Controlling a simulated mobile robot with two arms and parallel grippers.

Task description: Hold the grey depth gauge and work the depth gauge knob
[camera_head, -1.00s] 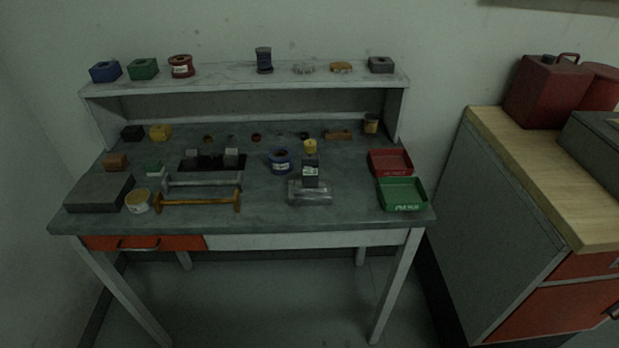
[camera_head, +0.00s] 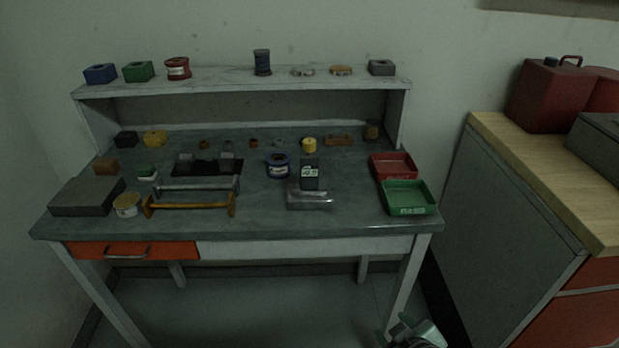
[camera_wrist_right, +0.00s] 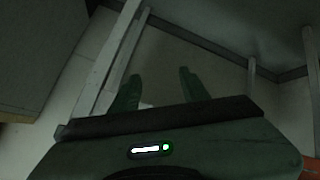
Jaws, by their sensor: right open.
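A dark upright block with a pale label (camera_head: 310,172) stands on the workbench, right of centre. A low grey, shiny base (camera_head: 310,199) sits directly in front of it. This may be the depth gauge, but I cannot tell for sure, and no knob can be made out at this size. My right gripper (camera_head: 410,332) is at the bottom edge of the head view, low in front of the bench and far from these things. In the right wrist view my right gripper (camera_wrist_right: 159,76) is open and empty, with floor and bench legs beyond it. My left gripper is out of view.
A green tray (camera_head: 408,210) and a red tray (camera_head: 412,166) stand at the bench's right end. A cabinet (camera_head: 500,200) stands to the right.

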